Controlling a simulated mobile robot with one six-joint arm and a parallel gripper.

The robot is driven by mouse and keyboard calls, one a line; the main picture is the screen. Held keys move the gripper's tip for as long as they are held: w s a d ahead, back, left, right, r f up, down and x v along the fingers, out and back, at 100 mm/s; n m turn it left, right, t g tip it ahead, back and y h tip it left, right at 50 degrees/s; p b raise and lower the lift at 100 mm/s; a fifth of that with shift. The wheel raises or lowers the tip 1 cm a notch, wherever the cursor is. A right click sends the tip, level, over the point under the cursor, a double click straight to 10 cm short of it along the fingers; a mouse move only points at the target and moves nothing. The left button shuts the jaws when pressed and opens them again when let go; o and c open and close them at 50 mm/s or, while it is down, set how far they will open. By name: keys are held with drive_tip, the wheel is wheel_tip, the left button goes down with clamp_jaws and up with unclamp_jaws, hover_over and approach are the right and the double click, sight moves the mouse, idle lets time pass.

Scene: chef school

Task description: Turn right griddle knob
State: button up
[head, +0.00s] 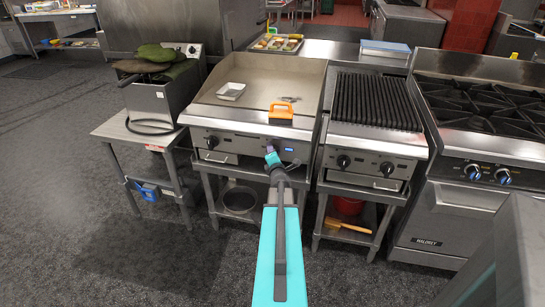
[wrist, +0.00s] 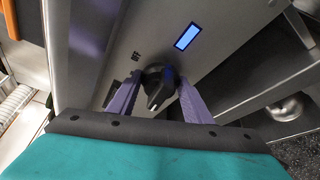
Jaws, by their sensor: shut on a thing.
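The right griddle knob (wrist: 154,92) is a black dial on the steel front panel in the wrist view. My gripper (wrist: 158,82) has its two purple fingers on either side of it, shut on it. The knob's pointer ridge is tilted in this view. In the head view, my gripper (head: 271,150) reaches the right part of the griddle's (head: 255,75) front panel and mostly hides this knob. The left griddle knob (head: 212,142) shows clear of the arm. A lit blue display (wrist: 186,36) sits beside the held knob.
On the griddle are an orange-handled tool (head: 280,111) and a small white tray (head: 231,91). A ridged grill (head: 376,103) with two knobs stands at right, then a burner range (head: 480,115). A fryer (head: 165,100) stands left. Floor in front is open.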

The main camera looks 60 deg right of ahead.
drive_tip(key=m+b, duration=0.1)
drive_tip(key=b, duration=0.1)
drive_tip(key=m+t+b, duration=0.1)
drive_tip(key=b, duration=0.1)
drive_tip(key=shift+s+d+f+m+h, duration=0.1)
drive_tip(key=shift+f+m+h, duration=0.15)
drive_tip(key=shift+m+h, duration=0.05)
drive_tip(key=m+t+b, duration=0.1)
drive_tip(key=m+b, duration=0.2)
drive_tip(key=b, duration=0.3)
drive_tip(key=shift+f+h, duration=0.1)
drive_tip(key=shift+h, duration=0.3)
drive_tip(key=m+h+b, duration=0.1)
drive_tip(key=m+b, duration=0.2)
drive_tip(key=b, duration=0.3)
drive_tip(key=m+h+b, duration=0.2)
drive_tip(key=m+b, duration=0.2)
drive_tip(key=b, duration=0.3)
drive_tip(key=m+b, duration=0.1)
drive_tip(key=m, duration=0.1)
drive_tip(key=m+g+h+b, duration=0.1)
drive_tip(key=m+b, duration=0.1)
drive_tip(key=shift+h, duration=0.3)
drive_tip(key=shift+r+m+g+h, duration=0.15)
drive_tip(key=shift+m+g+h, duration=0.3)
drive_tip(key=shift+m, duration=0.9)
drive_tip(key=shift+r+m+g+h, duration=0.1)
drive_tip(key=shift+m+g+h, duration=0.3)
drive_tip(key=shift+m, duration=0.95)
drive_tip(key=shift+g, duration=0.25)
